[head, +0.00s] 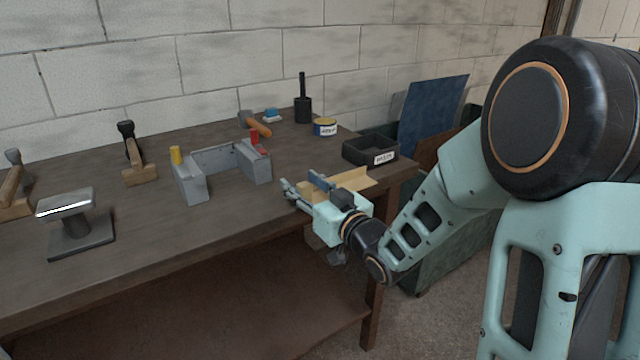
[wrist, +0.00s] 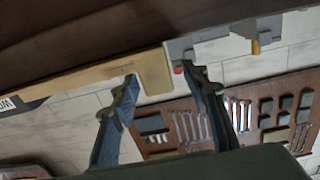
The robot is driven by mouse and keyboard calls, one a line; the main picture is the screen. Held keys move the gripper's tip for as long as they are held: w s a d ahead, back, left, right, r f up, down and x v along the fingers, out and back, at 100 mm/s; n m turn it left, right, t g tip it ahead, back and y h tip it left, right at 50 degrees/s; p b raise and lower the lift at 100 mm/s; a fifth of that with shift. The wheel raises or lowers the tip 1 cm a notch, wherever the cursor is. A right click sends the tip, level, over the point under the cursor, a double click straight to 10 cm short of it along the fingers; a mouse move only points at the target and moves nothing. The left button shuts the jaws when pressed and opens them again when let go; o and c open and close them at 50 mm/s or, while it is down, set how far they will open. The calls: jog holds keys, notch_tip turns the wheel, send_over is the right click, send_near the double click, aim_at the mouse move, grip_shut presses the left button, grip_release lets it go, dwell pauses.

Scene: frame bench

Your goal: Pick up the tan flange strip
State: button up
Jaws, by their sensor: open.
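The tan flange strip (head: 352,182) lies at the front right edge of the bench, with an upright flange along it. My gripper (head: 301,189) is at the bench's front edge, and its body hides part of the strip. In the wrist view the strip (wrist: 85,76) runs in from the left, and its broad end face shows between the two fingertips of my gripper (wrist: 159,76). The fingers are apart and empty. I cannot tell whether either finger touches the strip.
A grey bracket fixture (head: 190,182) with yellow and red clamps stands left of my gripper. A black labelled bin (head: 370,150) is behind the strip. A mallet (head: 255,125), a tin (head: 325,127) and a metal stand (head: 75,230) are on the bench (head: 150,245). The front middle is clear.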

jog(key=shift+w, duration=0.1)
grip_shut()
dwell(0.3)
jog(key=shift+r, duration=0.1)
